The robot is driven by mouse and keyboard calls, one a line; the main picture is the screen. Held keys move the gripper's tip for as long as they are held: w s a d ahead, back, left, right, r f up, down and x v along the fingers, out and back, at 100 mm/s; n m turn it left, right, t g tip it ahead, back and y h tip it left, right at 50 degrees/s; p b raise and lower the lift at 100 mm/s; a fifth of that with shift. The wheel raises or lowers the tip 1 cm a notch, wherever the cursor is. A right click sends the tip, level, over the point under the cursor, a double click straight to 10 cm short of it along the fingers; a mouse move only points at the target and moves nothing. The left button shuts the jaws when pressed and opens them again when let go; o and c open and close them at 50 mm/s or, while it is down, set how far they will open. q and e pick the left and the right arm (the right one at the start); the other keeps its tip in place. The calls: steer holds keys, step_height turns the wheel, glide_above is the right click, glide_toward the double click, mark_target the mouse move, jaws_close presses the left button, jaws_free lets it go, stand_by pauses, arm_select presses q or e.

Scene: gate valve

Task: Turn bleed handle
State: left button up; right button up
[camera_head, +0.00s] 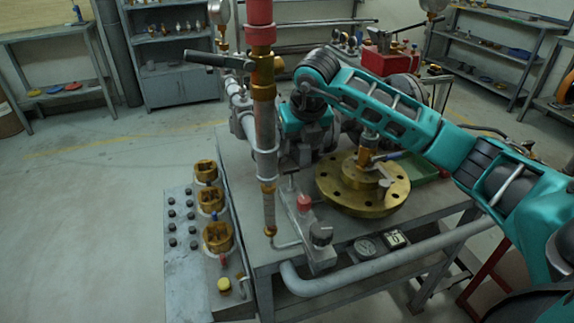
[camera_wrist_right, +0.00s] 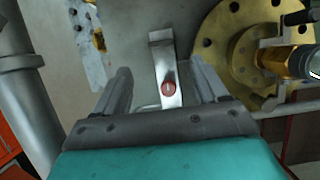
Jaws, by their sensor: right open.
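My right gripper (camera_head: 298,158) points down over the table, below the bent teal wrist. In the right wrist view the gripper (camera_wrist_right: 163,84) is open and empty, and a steel bar with a red knob (camera_wrist_right: 168,88) shows between its fingers. This red knob also shows in the head view (camera_head: 303,203). A dark lever (camera_head: 205,59) sits high on the vertical pipe. I cannot tell which lever is the bleed handle.
The vertical pipe (camera_head: 265,130) with a red top stands left of the gripper. A grey panel (camera_head: 185,265) with brass rings and knobs is at the table's left. A thick grey pipe (camera_head: 360,275) runs along the front. Open floor lies left.

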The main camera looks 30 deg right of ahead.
mark_target(291, 169)
steer(key=x, duration=1.1)
steer(key=shift+f, duration=0.25)
steer(key=c, duration=1.1)
